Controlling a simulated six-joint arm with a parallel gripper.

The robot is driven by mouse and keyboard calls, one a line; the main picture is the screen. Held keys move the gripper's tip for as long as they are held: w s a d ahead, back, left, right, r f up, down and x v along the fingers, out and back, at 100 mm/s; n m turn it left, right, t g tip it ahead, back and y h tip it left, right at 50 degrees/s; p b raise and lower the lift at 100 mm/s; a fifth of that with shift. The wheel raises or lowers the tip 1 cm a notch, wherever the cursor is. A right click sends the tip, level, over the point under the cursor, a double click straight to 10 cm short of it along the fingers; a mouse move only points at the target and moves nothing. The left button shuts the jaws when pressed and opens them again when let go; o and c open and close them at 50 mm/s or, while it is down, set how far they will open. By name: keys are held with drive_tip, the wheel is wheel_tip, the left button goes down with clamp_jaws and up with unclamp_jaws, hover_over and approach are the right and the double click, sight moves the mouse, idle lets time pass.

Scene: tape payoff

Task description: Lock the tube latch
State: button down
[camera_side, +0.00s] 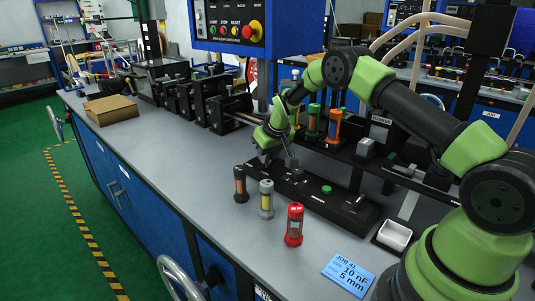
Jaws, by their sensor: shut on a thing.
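A long black rail (320,194) lies on the bench in the middle of the camera_side view. My gripper (289,163) points down at the rail's far left end. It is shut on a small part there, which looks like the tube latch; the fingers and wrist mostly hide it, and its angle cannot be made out. A green button (326,189) sits on top of the rail. Three tubes stand upright in front of it: a black and orange tube (240,184), a grey and yellow tube (266,199) and a red tube (294,225).
Behind the rail, a rack holds an orange tube (334,126) and a green-capped tube (313,121). A white tray (395,236) and a blue job card (348,273) lie at the right. A cardboard box (111,109) lies at the left. The bench's front left is clear.

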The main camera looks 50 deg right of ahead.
drive_tip(key=shift+s+d+n+y, duration=0.2)
drive_tip(key=shift+s+n+y, duration=0.15)
drive_tip(key=shift+n, duration=0.45)
drive_tip(key=shift+s+d+n+y, duration=0.2)
drive_tip(key=shift+s+n+y, duration=0.1)
drive_tip(key=shift+n, duration=0.5)
drive_tip(key=c, duration=1.1)
unclamp_jaws()
drive_tip(key=shift+o, duration=0.2)
drive_tip(key=v, duration=1)
drive_tip(key=shift+f, duration=0.1)
